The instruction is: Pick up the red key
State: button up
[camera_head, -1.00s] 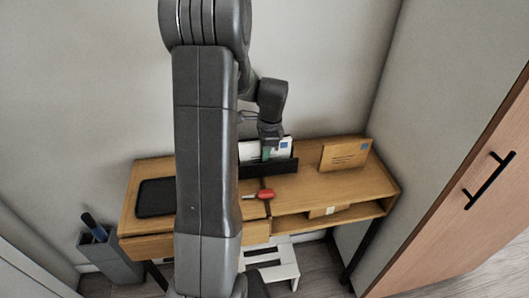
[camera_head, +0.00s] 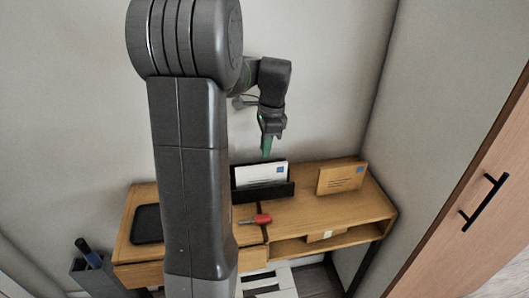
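The red key (camera_head: 262,219) lies on the wooden desk top (camera_head: 325,207), near its front edge. Its red handle points right and its thin metal part points left. My gripper (camera_head: 267,151) is in the air above the back of the desk, pointing down. It is above and behind the key, clearly apart from it. A narrow green part shows at its fingertips; I cannot tell whether it is a finger or a held thing. The gap between the fingers is too small to judge.
A black letter holder (camera_head: 285,191) with white envelopes (camera_head: 262,172) stands behind the key, below my gripper. A brown envelope (camera_head: 341,178) stands to the right. A black tray (camera_head: 147,224) lies at the left. A wooden cabinet door (camera_head: 480,225) flanks the right side.

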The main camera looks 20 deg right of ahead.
aim_at(266, 217)
jog(key=j+z, duration=0.2)
jog(key=z, duration=0.15)
jog(key=i+j+z, duration=0.1)
jog(key=j+z, duration=0.15)
jog(key=z, duration=0.15)
jog(key=j+z, duration=0.2)
jog(key=z, duration=0.15)
